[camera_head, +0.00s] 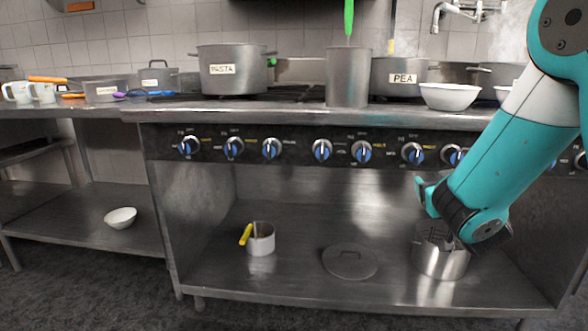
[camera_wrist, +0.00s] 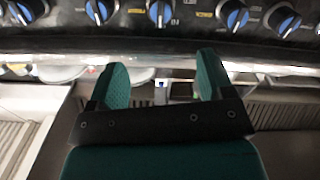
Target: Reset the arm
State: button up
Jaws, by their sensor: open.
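My arm comes down from the upper right in the camera_head view, in front of the stove. My gripper (camera_head: 428,196) is at its lower end, partly hidden by the wrist, above the lower shelf. In the camera_wrist view, the two green fingers of my gripper (camera_wrist: 161,72) stand apart with nothing held between them. A metal pot (camera_head: 440,264) on the lower shelf appears just below the wrist. I cannot tell how far apart the two are in depth.
The stove's knob panel (camera_head: 290,148) runs behind the arm; its knobs (camera_wrist: 160,12) also show in the wrist view. The lower shelf holds a lid (camera_head: 350,262) and a small pot (camera_head: 261,240). A white bowl (camera_head: 450,96) and pots stand on the stovetop.

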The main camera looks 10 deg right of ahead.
jog(key=s+a+f+g+y, duration=0.2)
jog(key=s+a+g+y, duration=0.1)
jog(key=s+a+g, duration=0.4)
jog(key=s+a+f+g+y, duration=0.25)
jog(key=s+a, duration=0.25)
jog(key=a, duration=0.5)
jog(key=s+a+r+n+g+y, duration=0.2)
jog(key=s+a+n+g, duration=0.2)
jog(key=s, duration=0.5)
jog(key=s+a+r+n+g+y, duration=0.2)
jog(key=s+a+n+g, duration=0.2)
jog(key=s, duration=0.5)
notch_tip(320, 180, up, 32)
jog(key=p, duration=3.2)
jog(key=shift+w+f+p, duration=0.25)
jog(key=shift+w+p, duration=0.1)
jog(key=shift+p, duration=0.05)
jog(key=shift+d, duration=0.1)
